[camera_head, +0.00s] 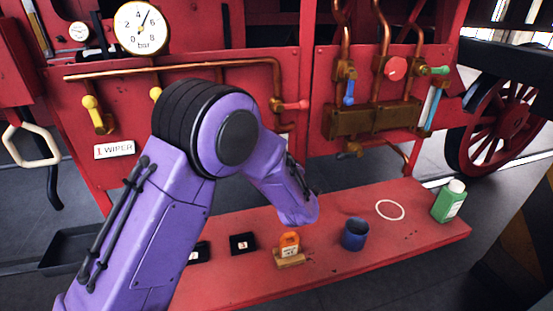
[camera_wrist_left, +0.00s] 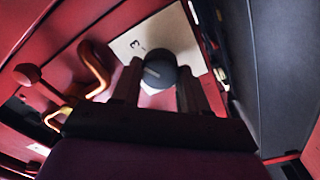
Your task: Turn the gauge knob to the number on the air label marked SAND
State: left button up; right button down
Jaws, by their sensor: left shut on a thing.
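A dark round knob (camera_wrist_left: 158,73) with a pale line on its face stands on a cream plate (camera_wrist_left: 185,38) bearing a number 3 in the left wrist view. My left gripper (camera_wrist_left: 157,90) is shut on it, one finger on each side. In the head view my purple left arm hides the gripper and the knob. A round white bar gauge (camera_head: 141,28) is at the upper left, its needle pointing up and slightly right. A white label (camera_head: 114,150) reads 1 WIPER. I see no label reading SAND. My right gripper is not in view.
A red bench (camera_head: 350,270) holds dark number tiles (camera_head: 243,244), an orange item (camera_head: 289,242), a blue cup (camera_head: 355,234), a white ring (camera_head: 390,210) and a green bottle (camera_head: 449,202). Copper pipes and coloured valves cover the red panel (camera_head: 240,88). In the wrist view, a copper pipe (camera_wrist_left: 98,68) runs close by.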

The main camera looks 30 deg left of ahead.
pick_arm(q)
jog(key=o, duration=1.1)
jog(key=shift+c, duration=0.2)
jog(key=b+v, duration=0.2)
jog(key=v, duration=0.8)
jog(key=shift+s+d+b, duration=0.2)
jog(key=shift+d+b, duration=0.1)
jog(key=shift+b, duration=0.1)
